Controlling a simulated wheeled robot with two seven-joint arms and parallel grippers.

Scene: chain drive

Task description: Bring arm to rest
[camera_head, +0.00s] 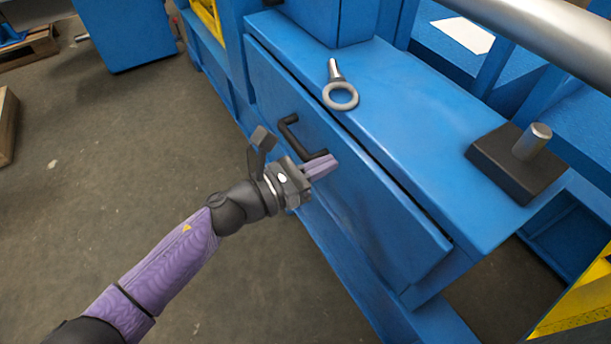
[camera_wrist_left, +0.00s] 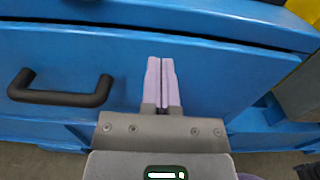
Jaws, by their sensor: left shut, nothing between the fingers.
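My left arm comes in from the lower left of the head view. My left gripper (camera_head: 321,167) is in front of the blue drawer (camera_head: 390,215), close to the right end of its black handle (camera_head: 289,128). In the left wrist view the two pale purple fingers (camera_wrist_left: 161,80) lie together with nothing between them. The handle (camera_wrist_left: 60,96) shows to their left, apart from the fingers. The drawer front (camera_wrist_left: 215,75) is behind them, with a dark gap along its top edge. My right gripper is not in either view.
A grey ring with a stem (camera_head: 341,94) lies on the blue cabinet top (camera_head: 415,110). A black block with a metal pin (camera_head: 515,163) sits at its right end. A large grey bar (camera_head: 545,38) crosses the upper right. The floor (camera_head: 110,150) on the left is largely clear.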

